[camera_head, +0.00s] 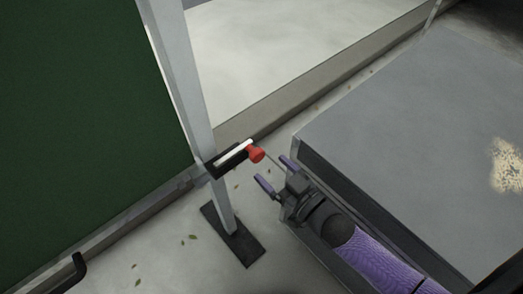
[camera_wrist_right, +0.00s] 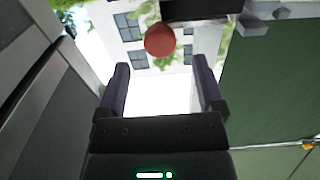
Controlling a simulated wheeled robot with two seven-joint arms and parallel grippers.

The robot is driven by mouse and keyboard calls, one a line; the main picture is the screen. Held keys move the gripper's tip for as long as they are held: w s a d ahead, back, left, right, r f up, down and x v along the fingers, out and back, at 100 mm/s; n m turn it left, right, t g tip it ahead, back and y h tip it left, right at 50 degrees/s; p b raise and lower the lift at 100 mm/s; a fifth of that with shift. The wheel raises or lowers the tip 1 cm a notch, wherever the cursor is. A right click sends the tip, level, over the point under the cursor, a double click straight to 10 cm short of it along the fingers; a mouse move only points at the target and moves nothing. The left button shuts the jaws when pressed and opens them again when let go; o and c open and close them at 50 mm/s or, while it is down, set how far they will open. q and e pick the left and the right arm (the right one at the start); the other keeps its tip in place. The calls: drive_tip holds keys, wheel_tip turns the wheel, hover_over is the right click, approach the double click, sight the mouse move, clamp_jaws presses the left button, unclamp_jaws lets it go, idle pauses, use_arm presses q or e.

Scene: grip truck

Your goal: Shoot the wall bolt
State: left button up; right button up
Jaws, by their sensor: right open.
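The wall bolt (camera_head: 234,154) is a white rod in a black housing on a grey post, with a red knob (camera_head: 256,154) at its right end. My right gripper (camera_head: 276,171) is open and empty, just right of and below the knob in the head view, its purple fingers pointing toward it. In the right wrist view the red knob (camera_wrist_right: 160,40) shows beyond the open fingertips (camera_wrist_right: 160,75), nearly centred between them and apart from them. The black housing (camera_wrist_right: 200,10) shows behind it at the top edge. My left gripper is not in view.
A green panel (camera_head: 80,110) fills the left beside the grey post (camera_head: 185,80), which stands on a dark base plate (camera_head: 233,234). A large grey box-like surface (camera_head: 410,120) lies close on the right of my right arm. Leaves lie scattered on the pale floor.

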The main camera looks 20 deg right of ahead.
sight(260, 159)
drive_tip(key=x, duration=0.1)
drive_tip(key=b+x, duration=0.1)
drive_tip(key=x, duration=0.1)
drive_tip(key=b+x, duration=0.1)
drive_tip(key=x, duration=0.1)
drive_tip(key=shift+f, duration=0.25)
drive_tip(key=shift+w+a+r, duration=0.1)
drive_tip(key=shift+w+a, duration=0.05)
drive_tip(key=shift+w, duration=0.2)
drive_tip(key=c, duration=1.1)
clamp_jaws()
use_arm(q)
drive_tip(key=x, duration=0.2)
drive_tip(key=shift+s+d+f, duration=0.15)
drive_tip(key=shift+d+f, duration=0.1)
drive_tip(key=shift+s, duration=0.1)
